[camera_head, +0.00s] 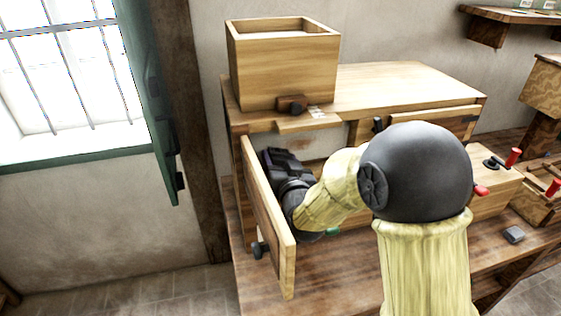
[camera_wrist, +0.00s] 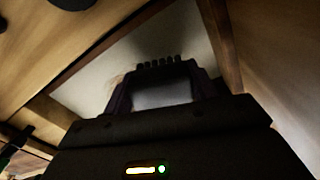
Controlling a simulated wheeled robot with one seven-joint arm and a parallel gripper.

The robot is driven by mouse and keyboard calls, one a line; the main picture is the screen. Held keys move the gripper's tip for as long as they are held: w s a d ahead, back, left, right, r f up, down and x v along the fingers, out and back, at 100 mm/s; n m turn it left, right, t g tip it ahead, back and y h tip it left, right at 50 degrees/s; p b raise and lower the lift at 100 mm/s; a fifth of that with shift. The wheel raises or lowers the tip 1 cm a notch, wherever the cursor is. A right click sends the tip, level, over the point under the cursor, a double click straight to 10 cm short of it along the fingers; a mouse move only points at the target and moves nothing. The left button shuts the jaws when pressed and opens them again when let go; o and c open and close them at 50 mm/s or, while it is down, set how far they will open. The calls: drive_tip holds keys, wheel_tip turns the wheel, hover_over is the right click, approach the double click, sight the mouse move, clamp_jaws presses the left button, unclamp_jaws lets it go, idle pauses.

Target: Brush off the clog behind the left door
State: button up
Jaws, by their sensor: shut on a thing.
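The left door (camera_head: 262,215) of the wooden cabinet (camera_head: 400,82) stands open, swung out toward me, with a dark knob on its outer face. My arm reaches in beside it, and my dark gripper (camera_head: 282,165) is at the left opening. In the wrist view my gripper (camera_wrist: 160,90) is shut on a dark bar with a row of short stubs, which looks like the brush (camera_wrist: 160,64). It is under a pale panel framed by wood. I cannot clearly make out the clog; a faint tan patch (camera_wrist: 116,79) shows beside the brush. My arm hides much of the cabinet's inside.
An open wooden box (camera_head: 285,70) stands on the cabinet top above the left opening. The right door (camera_head: 425,121) looks nearly closed. Red-handled levers (camera_head: 513,157) and a small grey block (camera_head: 513,235) are on the bench at right. A green shutter (camera_head: 150,90) hangs at left.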

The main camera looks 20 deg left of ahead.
sight(290, 155)
drive_tip(key=shift+x, duration=0.95)
idle(0.3)
drive_tip(key=shift+w+d+b, duration=0.35)
drive_tip(key=shift+d+b, duration=0.1)
drive_tip(key=shift+d, duration=0.2)
drive_tip(key=shift+w+d+b, duration=0.4)
drive_tip(key=shift+d+b, duration=0.05)
drive_tip(key=shift+d, duration=0.4)
drive_tip(key=shift+w, duration=0.1)
drive_tip(key=shift+w+d+b, duration=0.3)
drive_tip(key=shift+w+d, duration=0.15)
drive_tip(key=shift+d, duration=0.25)
drive_tip(key=shift+w+d+b, duration=0.3)
drive_tip(key=shift+w+d, duration=0.2)
drive_tip(key=shift+d, duration=0.2)
drive_tip(key=shift+w+d, duration=0.1)
drive_tip(key=shift+d, duration=0.05)
